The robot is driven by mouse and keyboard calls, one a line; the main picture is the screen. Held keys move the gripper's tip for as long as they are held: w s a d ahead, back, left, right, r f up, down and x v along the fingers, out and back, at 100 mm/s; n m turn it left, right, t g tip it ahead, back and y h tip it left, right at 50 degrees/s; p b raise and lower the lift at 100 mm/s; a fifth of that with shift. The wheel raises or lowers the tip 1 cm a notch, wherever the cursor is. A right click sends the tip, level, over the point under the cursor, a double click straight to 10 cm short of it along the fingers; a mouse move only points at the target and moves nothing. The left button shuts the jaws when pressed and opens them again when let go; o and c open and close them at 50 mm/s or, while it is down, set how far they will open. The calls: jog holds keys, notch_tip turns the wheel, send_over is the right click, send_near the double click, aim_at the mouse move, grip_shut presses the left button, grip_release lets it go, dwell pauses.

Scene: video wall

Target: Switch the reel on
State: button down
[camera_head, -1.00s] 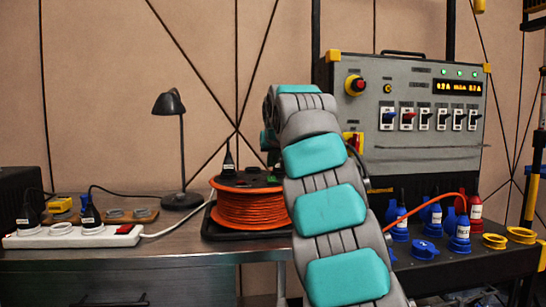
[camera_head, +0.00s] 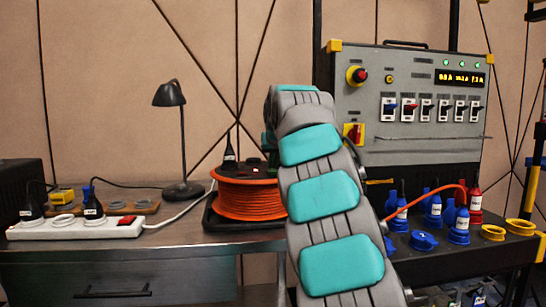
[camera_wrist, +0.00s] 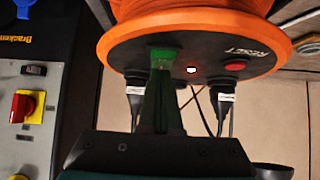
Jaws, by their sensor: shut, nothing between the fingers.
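The reel (camera_head: 248,200) is an orange cable drum with a dark top, standing on the bench left of my arm. In the wrist view its black face (camera_wrist: 205,58) has an orange rim (camera_wrist: 118,42), a small lit lamp (camera_wrist: 191,70) and a red reset button (camera_wrist: 235,65). Two black plugs (camera_wrist: 225,100) sit in it. My gripper (camera_wrist: 160,72) is shut and empty, its fingertips at the face beside the lit lamp. A bright green patch (camera_wrist: 163,54) shows at the fingertips. I cannot tell whether they touch it. In the head view my arm hides most of the gripper.
A desk lamp (camera_head: 182,140) and a white power strip (camera_head: 75,229) stand left of the reel. A grey switch panel (camera_head: 415,105) stands at the right, with a red knob on yellow (camera_wrist: 22,106) near my gripper. Blue and red connectors (camera_head: 459,226) stand before the panel.

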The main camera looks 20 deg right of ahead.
jog(key=shift+b, duration=0.4)
jog(key=shift+w+r, duration=0.1)
jog(key=shift+w, duration=0.1)
jog(key=shift+w+p, duration=0.15)
jog(key=shift+p, duration=0.3)
jog(key=shift+w+d+p, duration=0.15)
jog(key=shift+w+p, duration=0.2)
jog(key=shift+w, duration=0.05)
